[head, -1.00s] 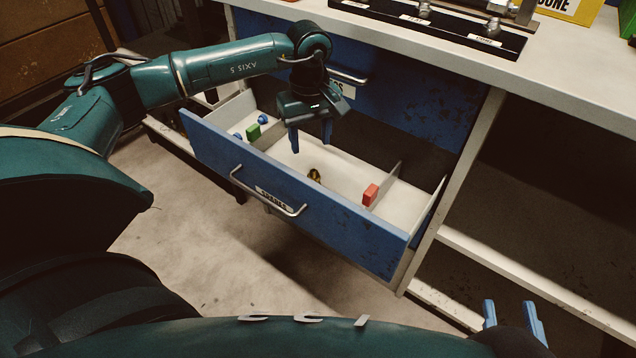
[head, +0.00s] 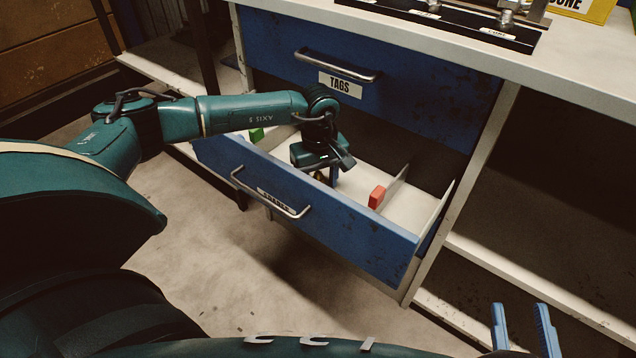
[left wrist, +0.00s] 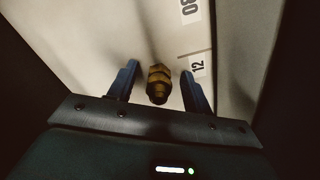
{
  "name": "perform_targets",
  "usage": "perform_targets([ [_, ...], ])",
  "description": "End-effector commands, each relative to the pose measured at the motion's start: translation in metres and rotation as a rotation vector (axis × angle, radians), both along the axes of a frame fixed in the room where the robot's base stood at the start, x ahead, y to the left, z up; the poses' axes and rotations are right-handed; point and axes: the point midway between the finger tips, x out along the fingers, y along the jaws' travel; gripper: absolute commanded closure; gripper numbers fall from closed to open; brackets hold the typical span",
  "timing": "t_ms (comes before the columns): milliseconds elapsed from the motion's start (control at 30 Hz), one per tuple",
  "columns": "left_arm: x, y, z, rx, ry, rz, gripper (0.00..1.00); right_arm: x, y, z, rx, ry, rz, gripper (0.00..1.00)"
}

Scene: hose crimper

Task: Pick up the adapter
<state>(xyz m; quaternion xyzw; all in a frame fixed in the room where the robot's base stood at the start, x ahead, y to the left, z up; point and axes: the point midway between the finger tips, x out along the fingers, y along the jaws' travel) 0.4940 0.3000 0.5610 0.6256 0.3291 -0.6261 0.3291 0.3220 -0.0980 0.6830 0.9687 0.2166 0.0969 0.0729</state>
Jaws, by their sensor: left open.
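The adapter is a small brass fitting with a hex part. In the left wrist view the adapter (left wrist: 158,84) sits between the two blue fingers of my left gripper (left wrist: 159,85), with a gap on each side. In the head view my left gripper (head: 327,177) reaches down into the open drawer (head: 340,222), and only a bit of the adapter (head: 318,175) shows beside it. The left gripper is open. My right gripper (head: 524,328) is at the bottom right, its two blue fingers apart and empty.
A red block (head: 377,197) stands by a divider (head: 396,183) right of my left gripper. A green block (head: 256,135) is in the drawer's left part. White labels (left wrist: 197,67) lie near the adapter.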

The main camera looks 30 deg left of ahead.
Motion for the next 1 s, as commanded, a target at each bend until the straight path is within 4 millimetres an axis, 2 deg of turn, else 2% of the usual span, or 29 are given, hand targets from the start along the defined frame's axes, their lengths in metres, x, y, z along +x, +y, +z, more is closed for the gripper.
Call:
perform_targets([
  [133,0.0001,0.0,0.0011,0.0,0.0,0.0,0.52,0.0002,0.0002,0.0013,0.0,-0.001,0.001,0.64],
  [700,0.0002,0.0003,0.0015,-0.001,-0.001,0.0,0.98,-0.0002,0.0005,0.0014,0.0,-0.001,0.001,0.64],
  [1000,0.0007,0.0004,0.0073,0.0,-0.002,0.001,1.0,-0.0009,0.0005,0.0028,-0.001,0.002,0.002,0.64],
])
